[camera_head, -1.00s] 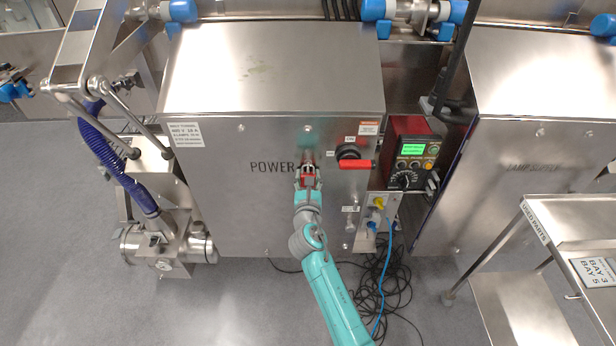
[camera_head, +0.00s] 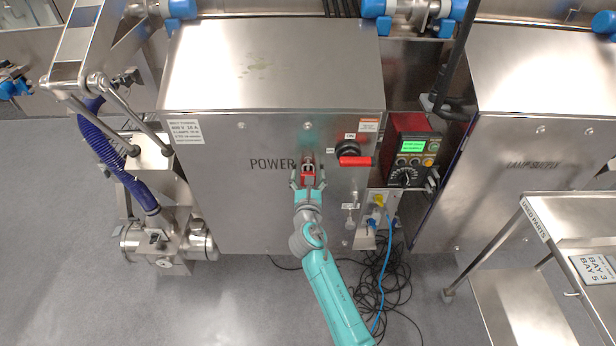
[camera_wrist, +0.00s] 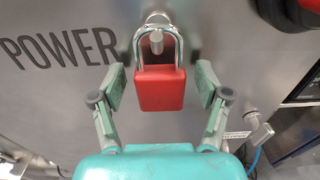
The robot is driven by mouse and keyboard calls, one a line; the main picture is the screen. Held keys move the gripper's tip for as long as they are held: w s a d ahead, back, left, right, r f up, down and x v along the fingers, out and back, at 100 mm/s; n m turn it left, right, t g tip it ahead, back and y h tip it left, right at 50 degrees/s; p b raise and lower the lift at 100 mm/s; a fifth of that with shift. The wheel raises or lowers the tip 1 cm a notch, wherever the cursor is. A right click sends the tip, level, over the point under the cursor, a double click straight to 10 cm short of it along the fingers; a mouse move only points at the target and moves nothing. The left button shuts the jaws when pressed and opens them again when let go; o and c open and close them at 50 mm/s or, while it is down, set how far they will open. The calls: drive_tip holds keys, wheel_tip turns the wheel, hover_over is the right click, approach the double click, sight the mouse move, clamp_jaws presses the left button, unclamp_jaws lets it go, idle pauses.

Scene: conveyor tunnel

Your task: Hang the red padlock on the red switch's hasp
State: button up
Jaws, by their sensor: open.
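The red padlock (camera_head: 308,172) is upright at the cabinet front, just right of the word POWER. In the wrist view the padlock (camera_wrist: 161,88) has its silver shackle up, around a metal peg or hook (camera_wrist: 157,42) on the panel. Whether the shackle is latched, I cannot tell. My gripper (camera_wrist: 161,86) is open, with one finger on each side of the padlock body and visible gaps between. My gripper (camera_head: 308,179) also shows in the head view. The red switch (camera_head: 355,161), a red handle on a black knob, is right of the padlock. Its hasp is not clearly distinguishable.
A control box (camera_head: 411,150) with a green screen is at the cabinet's right. A yellow and blue connector plate (camera_head: 377,212) and loose cables (camera_head: 395,275) are below. A steel cart (camera_head: 530,310) stands at right. The floor at left front is clear.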

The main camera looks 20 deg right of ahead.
drive_tip(key=v, duration=1.2)
